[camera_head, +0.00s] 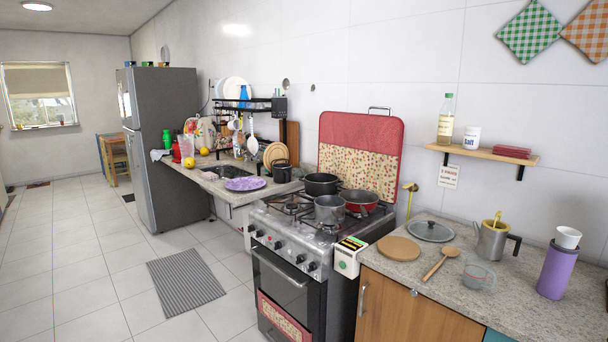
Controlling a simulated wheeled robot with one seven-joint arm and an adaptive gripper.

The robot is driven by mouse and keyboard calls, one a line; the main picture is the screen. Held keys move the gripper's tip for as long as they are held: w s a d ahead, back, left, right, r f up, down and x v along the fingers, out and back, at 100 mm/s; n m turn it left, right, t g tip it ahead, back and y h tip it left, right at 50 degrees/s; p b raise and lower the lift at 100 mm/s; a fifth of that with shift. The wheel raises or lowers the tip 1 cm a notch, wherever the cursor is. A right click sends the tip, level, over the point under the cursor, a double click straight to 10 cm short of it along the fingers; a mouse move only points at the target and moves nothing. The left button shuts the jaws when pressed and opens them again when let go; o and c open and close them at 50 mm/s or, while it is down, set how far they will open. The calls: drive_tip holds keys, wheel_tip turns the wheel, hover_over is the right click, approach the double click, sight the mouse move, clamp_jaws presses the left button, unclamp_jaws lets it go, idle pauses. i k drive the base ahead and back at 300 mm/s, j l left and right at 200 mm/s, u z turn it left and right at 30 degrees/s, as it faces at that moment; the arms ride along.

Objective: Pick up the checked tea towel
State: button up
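I cannot make out a checked tea towel for certain. A small pale cloth (160,154) lies by the far end of the sink counter, beside the fridge; it is too small to tell its pattern. A red-bordered patterned cloth (283,318) hangs on the front of the oven. Two checked square pads, one green and white (530,32) and one orange and white (591,30), hang on the wall at the upper right. My gripper is not in view.
The stove (300,250) carries several pots. The right counter (480,305) holds a board, lid, spoon, glass cup, metal pot and purple flask. A black rack (243,102) stands over the sink. A striped mat (186,281) lies on the tiled floor, which is otherwise mostly clear.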

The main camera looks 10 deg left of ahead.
sight(210, 176)
drive_tip(key=i+j+u, duration=0.45)
drive_tip(key=j, duration=0.2)
drive_tip(key=i+j+u, duration=0.8)
drive_tip(key=i+u, duration=0.6)
drive_tip(key=i, duration=0.2)
drive_tip(key=i+z, duration=0.1)
drive_tip(key=i, duration=0.5)
drive_tip(key=i+j+z, duration=0.1)
drive_tip(key=i, duration=0.5)
drive_tip(key=i+j+z, duration=0.1)
drive_tip(key=i, duration=0.5)
drive_tip(key=i+l+z, duration=0.15)
drive_tip(key=i+z, duration=0.55)
drive_tip(key=z, duration=0.2)
drive_tip(key=i+z, duration=0.45)
drive_tip(key=i+j+z, duration=0.25)
drive_tip(key=z, duration=0.2)
drive_tip(key=i+j+z, duration=0.1)
drive_tip(key=i+z, duration=0.15)
